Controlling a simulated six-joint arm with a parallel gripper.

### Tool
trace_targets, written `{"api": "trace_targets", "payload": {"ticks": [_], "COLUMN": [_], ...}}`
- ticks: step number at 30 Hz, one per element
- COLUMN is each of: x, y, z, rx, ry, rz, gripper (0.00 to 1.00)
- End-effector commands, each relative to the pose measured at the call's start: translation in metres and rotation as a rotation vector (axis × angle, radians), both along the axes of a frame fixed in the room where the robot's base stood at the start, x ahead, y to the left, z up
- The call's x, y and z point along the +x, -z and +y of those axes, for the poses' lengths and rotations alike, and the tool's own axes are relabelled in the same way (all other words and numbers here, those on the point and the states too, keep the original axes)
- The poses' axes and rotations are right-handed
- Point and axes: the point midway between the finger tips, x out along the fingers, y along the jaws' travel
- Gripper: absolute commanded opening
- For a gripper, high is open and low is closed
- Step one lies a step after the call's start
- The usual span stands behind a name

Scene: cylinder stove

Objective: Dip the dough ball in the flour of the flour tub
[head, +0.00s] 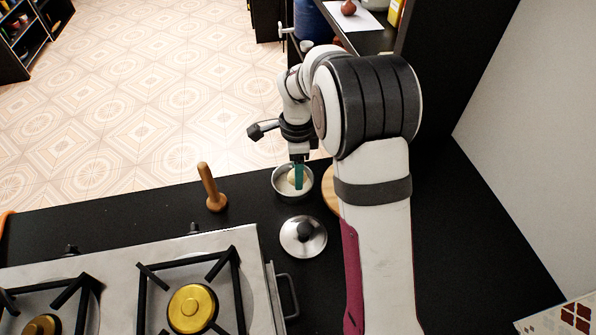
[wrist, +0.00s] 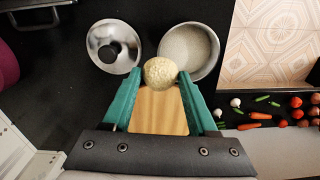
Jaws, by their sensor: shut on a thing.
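My gripper (head: 299,176) reaches down over the flour tub (head: 276,191), a round metal bowl on the black counter. In the wrist view the green fingers of my gripper (wrist: 160,76) are shut on the pale dough ball (wrist: 160,72). The dough ball (head: 292,177) is partly hidden by a finger in the head view. The flour tub (wrist: 207,72) with pale flour (wrist: 186,47) inside lies just beyond the ball in the wrist view. The ball overlaps the tub's near rim there. I cannot tell whether the ball touches the flour.
A metal lid (head: 303,245) with a black knob lies beside the tub. A wooden masher (head: 212,190) stands to the left, near the gas stove (head: 120,285). A wooden board (head: 331,190) is partly behind my arm. Vegetables (wrist: 265,115) show right in the wrist view.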

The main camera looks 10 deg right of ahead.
Motion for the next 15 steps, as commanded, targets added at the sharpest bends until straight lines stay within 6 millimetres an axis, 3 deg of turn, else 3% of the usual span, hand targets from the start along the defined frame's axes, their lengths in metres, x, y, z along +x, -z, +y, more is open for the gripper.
{"api": "trace_targets", "payload": {"ticks": [3, 6, 15], "x": [0.030, 0.047, 0.050], "y": [0.009, 0.015, 0.052], "z": [0.000, 0.000, 0.000], "rx": [0.001, 0.000, 0.000], "ry": [-0.001, -0.001, -0.001], "rz": [0.000, -0.001, 0.001], "gripper": [0.14, 0.14, 0.14]}}
